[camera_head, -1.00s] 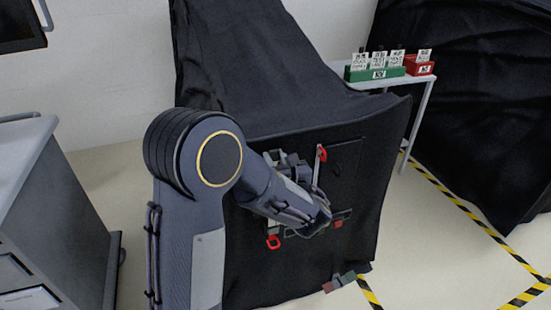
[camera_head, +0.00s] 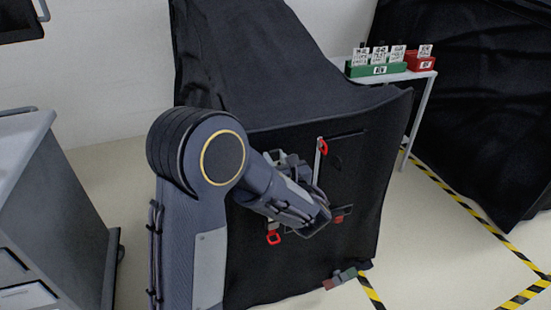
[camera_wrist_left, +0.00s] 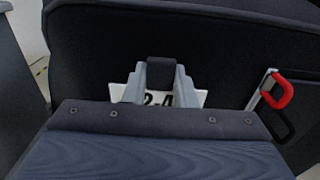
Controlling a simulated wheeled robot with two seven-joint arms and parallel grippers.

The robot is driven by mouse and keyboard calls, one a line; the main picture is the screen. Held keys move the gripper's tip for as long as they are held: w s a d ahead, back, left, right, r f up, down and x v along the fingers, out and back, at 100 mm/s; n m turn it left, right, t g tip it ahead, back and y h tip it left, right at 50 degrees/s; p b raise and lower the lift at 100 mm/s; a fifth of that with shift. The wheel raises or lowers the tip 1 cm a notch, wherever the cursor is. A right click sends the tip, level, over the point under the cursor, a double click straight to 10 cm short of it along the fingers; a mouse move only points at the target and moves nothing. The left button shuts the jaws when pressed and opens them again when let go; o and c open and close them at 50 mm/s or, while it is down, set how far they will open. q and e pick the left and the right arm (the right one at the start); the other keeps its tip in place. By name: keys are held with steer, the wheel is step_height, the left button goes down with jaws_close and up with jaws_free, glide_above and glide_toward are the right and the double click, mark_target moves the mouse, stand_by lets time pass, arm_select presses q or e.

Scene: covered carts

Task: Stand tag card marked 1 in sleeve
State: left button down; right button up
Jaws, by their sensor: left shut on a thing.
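My left gripper (camera_wrist_left: 162,82) shows grey stepped fingers in the left wrist view, shut on a dark tab (camera_wrist_left: 161,71). A white card (camera_wrist_left: 123,93) lies at the tab and fingers; its black marking reads partly like "2-A", and the fingers cover the rest. I cannot see a mark 1. In the head view my left gripper (camera_head: 286,161) is at the front of the black-covered cart, mostly hidden by my wrist. White cards with black patterns (camera_head: 379,53) stand in a green holder (camera_head: 362,71); another (camera_head: 425,50) stands in a red holder (camera_head: 421,65). My right gripper is not in view.
A silver strip with a red loop (camera_head: 323,147) is right of my gripper, and also in the wrist view (camera_wrist_left: 279,92). Another red loop (camera_head: 273,238) hangs lower left. The black-covered cart (camera_head: 260,75) fills the middle. A small item (camera_head: 340,280) lies low. A grey cabinet (camera_head: 60,200) stands left.

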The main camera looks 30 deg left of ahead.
arm_select(q)
steer(key=shift+f, duration=0.3)
steer(key=c, duration=1.1)
jaws_free()
steer(key=v, duration=0.8)
steer(key=shift+b, duration=0.3)
steer(key=shift+a, duration=0.1)
